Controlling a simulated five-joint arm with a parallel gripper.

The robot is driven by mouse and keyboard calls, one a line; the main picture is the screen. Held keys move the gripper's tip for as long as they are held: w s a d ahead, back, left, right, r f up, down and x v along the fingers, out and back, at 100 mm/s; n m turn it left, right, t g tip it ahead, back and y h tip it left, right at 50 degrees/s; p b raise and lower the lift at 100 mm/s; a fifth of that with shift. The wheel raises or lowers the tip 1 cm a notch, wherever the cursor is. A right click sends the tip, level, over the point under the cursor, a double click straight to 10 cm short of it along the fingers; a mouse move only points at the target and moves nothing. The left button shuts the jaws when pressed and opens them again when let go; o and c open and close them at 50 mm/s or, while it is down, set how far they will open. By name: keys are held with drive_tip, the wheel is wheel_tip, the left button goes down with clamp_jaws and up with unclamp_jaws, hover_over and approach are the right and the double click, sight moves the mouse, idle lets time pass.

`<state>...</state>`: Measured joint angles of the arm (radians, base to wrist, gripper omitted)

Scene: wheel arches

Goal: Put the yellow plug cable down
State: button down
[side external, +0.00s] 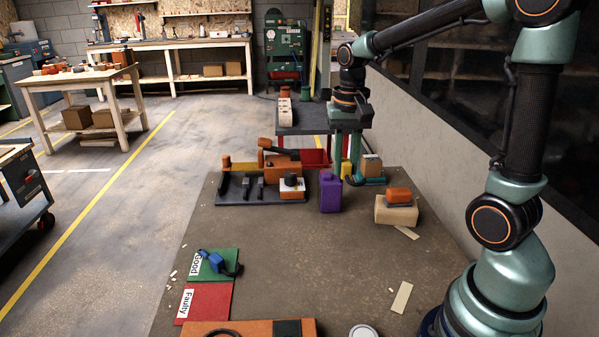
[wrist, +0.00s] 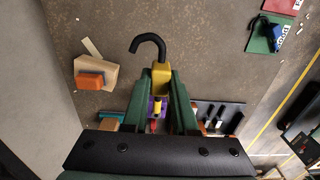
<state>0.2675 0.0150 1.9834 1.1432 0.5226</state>
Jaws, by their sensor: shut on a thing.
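A cardboard block (side external: 396,214) with an orange piece (side external: 398,196) on top stands right of my gripper. A dark tray (side external: 232,196) with several parts stands at the back left. An orange case (side external: 230,328) is at the near edge. The bench middle is mostly clear.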

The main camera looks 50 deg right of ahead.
sight(339, 246)
wheel_tip(339, 246, down, 20)
drive_tip(key=shift+r, duration=0.2)
idle(0.5)
drive_tip(key=shift+f, duration=0.2)
drive_tip(key=c, duration=0.7)
unclamp_jaws()
